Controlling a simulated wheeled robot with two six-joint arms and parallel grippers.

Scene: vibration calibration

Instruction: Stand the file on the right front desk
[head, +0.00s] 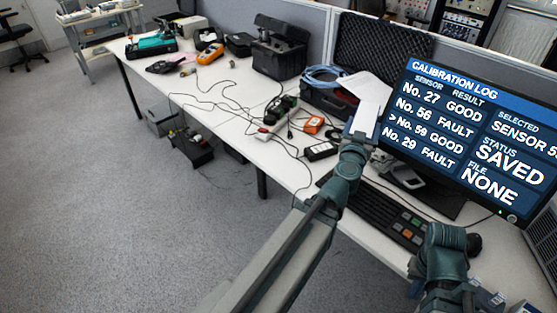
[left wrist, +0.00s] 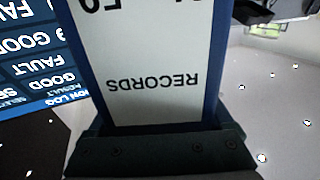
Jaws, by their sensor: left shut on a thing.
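In the left wrist view the file (left wrist: 153,70) is a blue binder with a white label. Its label reads RECORDS, upside down in this view. My left gripper (left wrist: 155,133) is shut on the file, across the end below the label. In the head view my left arm reaches over the desk (head: 285,178), beside the monitor. I cannot clearly separate the file from the white shapes beyond the wrist there. Part of my right arm shows at the lower right, but its gripper is not visible.
A large monitor (head: 470,140) showing a calibration log stands at the right, with a dark keyboard (head: 385,215) before it. Cables, an orange device (head: 313,124) and an open black case (head: 280,45) lie farther along the desk. Grey floor (head: 110,200) is clear at left.

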